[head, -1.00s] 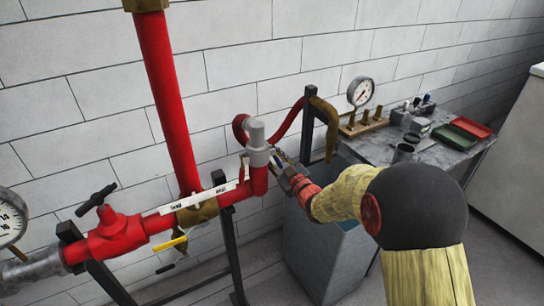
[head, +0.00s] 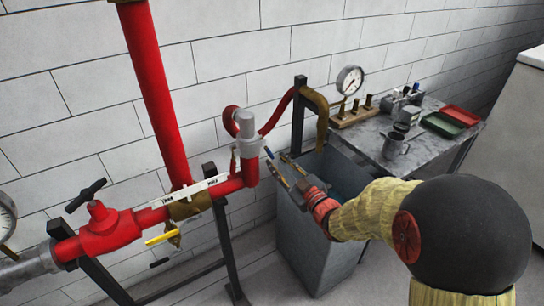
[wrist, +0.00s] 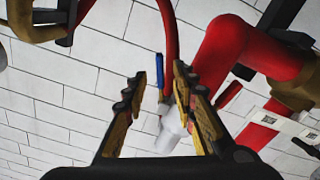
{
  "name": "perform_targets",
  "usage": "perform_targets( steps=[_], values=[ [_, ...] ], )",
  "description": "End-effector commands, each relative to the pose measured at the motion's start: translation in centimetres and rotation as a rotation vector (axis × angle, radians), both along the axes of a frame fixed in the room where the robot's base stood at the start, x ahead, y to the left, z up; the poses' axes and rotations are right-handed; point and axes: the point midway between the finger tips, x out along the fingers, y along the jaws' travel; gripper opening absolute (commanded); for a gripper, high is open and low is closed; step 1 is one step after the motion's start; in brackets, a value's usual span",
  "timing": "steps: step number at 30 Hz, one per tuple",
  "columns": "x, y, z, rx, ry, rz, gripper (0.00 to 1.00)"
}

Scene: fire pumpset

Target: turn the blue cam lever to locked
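The blue cam lever (head: 269,153) shows as a small blue bar just right of the grey coupling (head: 247,130) in the head view. In the wrist view the blue lever (wrist: 159,70) stands upright in the picture, beside the pale grey coupling body (wrist: 172,128). My gripper (head: 277,161) is open and empty, just right of the lever in the head view. In the wrist view the lever appears in the gap between the two fingertips (wrist: 160,75). I cannot tell whether a finger touches it. A short red lever (wrist: 229,95) sits on the coupling's other side.
Red pipework (head: 165,110) and a red valve with a black handle (head: 105,228) stand at left. A yellow lever (head: 163,238) hangs below the pipe. A grey bin (head: 320,245) is under my gripper.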

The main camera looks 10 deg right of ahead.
Motion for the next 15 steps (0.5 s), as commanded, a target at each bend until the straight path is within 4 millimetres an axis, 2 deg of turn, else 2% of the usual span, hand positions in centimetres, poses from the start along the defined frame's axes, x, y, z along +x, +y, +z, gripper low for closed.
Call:
perform_targets(
  steps=[6,13,15],
  values=[
    [-1.31,-0.37,-0.01,0.000,0.000,0.001,0.27],
    [-1.35,-0.38,-0.01,0.000,0.000,0.001,0.27],
    [-1.34,-0.48,0.05,0.000,0.000,-0.001,0.24]
  ],
)
